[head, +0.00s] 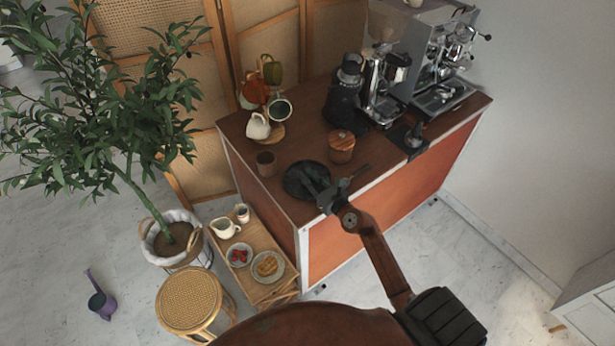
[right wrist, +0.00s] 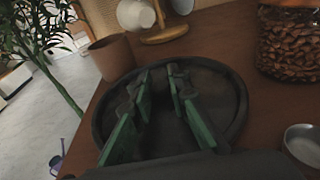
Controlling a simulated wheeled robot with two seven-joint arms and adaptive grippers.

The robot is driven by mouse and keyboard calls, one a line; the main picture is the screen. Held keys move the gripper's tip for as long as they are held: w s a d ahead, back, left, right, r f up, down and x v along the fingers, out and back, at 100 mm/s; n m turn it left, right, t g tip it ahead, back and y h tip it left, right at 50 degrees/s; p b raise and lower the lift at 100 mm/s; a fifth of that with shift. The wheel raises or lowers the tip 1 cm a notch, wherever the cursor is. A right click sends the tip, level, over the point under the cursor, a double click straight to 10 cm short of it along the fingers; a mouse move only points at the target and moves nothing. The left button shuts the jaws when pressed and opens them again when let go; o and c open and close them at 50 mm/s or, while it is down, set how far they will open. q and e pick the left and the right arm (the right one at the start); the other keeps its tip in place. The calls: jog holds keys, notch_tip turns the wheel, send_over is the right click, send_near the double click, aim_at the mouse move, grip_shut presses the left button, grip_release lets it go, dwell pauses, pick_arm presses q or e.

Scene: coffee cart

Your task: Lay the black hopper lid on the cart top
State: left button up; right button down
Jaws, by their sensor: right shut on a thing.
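The black hopper lid (head: 291,187) is a round dark disc at the near left part of the wooden cart top (head: 300,147). My right gripper (head: 319,188) is over it and shut on it. In the right wrist view, the lid (right wrist: 222,88) lies flat beneath the green-padded fingers (right wrist: 160,82), which reach to its middle. The part between the fingertips is hard to make out. The lid is level with the cart top; I cannot tell whether it touches the wood or hangs just above. My left gripper is out of view.
A brown cup (head: 266,163) stands left of the lid, and a wooden-lidded bean jar (head: 341,147) right of it. A small metal dish (right wrist: 302,141) is near the jar. Behind are a mug stand (head: 271,130), black grinder (head: 345,100) and espresso machine (head: 440,75).

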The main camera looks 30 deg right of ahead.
jog(key=shift+f+b, duration=0.45)
jog(key=shift+f, duration=0.2)
jog(key=c, duration=1.8)
grip_release()
jog(key=shift+s+f, duration=0.1)
jog(key=shift+f, duration=0.05)
jog(key=shift+c, duration=0.2)
jog(key=shift+f, duration=0.1)
jog(key=shift+a, duration=0.1)
jog(key=shift+r+p, duration=0.4)
jog(key=s+r, duration=0.1)
jog(key=s, duration=0.3)
jog(key=s+r, duration=0.1)
jog(key=s, duration=0.2)
jog(key=s+d, duration=0.1)
jog(key=s, duration=0.3)
jog(key=shift+s+r, duration=0.3)
jog(key=shift+r, duration=0.1)
